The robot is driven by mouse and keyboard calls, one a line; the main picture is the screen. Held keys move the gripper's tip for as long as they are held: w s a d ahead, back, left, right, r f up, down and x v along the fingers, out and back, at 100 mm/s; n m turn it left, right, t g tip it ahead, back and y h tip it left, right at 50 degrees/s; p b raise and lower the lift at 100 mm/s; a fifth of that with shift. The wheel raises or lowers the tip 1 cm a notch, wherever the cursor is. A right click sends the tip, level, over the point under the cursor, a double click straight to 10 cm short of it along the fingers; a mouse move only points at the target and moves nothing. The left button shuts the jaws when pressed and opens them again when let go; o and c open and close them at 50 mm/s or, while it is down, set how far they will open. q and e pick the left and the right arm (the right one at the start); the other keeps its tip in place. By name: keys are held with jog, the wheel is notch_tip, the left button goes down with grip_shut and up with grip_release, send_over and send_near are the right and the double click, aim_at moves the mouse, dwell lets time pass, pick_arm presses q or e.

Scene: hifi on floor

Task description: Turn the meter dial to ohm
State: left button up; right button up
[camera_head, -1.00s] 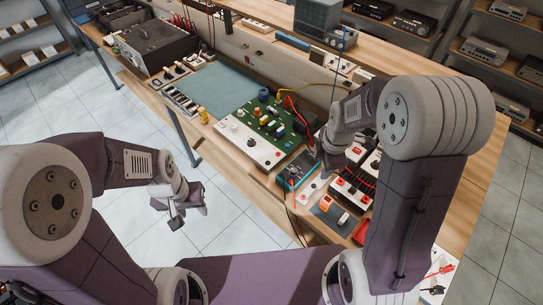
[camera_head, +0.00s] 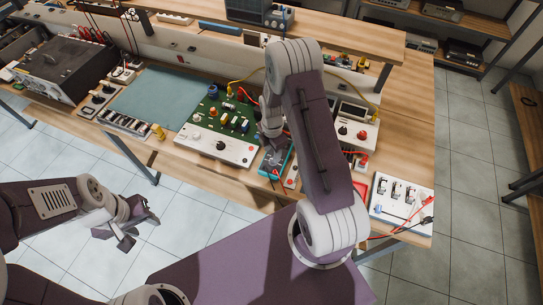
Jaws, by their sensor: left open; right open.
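The meter (camera_head: 272,166), dark with a teal edge, lies near the front edge of the bench, just right of the green circuit board. My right arm covers part of it, and I cannot make out its dial or the dial's setting. My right gripper (camera_head: 271,138) points down at the meter's far end; it is open, and whether it touches the meter I cannot tell. My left gripper (camera_head: 136,226) is open and empty, out over the floor in front of the bench.
A green circuit board on a white panel (camera_head: 211,143) stands left of the meter. A white meter box (camera_head: 351,131) and a white switch panel (camera_head: 398,204) with red leads are to the right. A teal mat (camera_head: 155,95) lies bare at the left.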

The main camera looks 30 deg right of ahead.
jog(key=f, duration=0.4)
jog(key=shift+s+d+f+p, duration=0.15)
jog(key=shift+d+f+p, duration=0.05)
jog(key=shift+d+p, duration=0.1)
jog(key=shift+a, duration=0.1)
jog(key=shift+c, duration=1)
grip_shut()
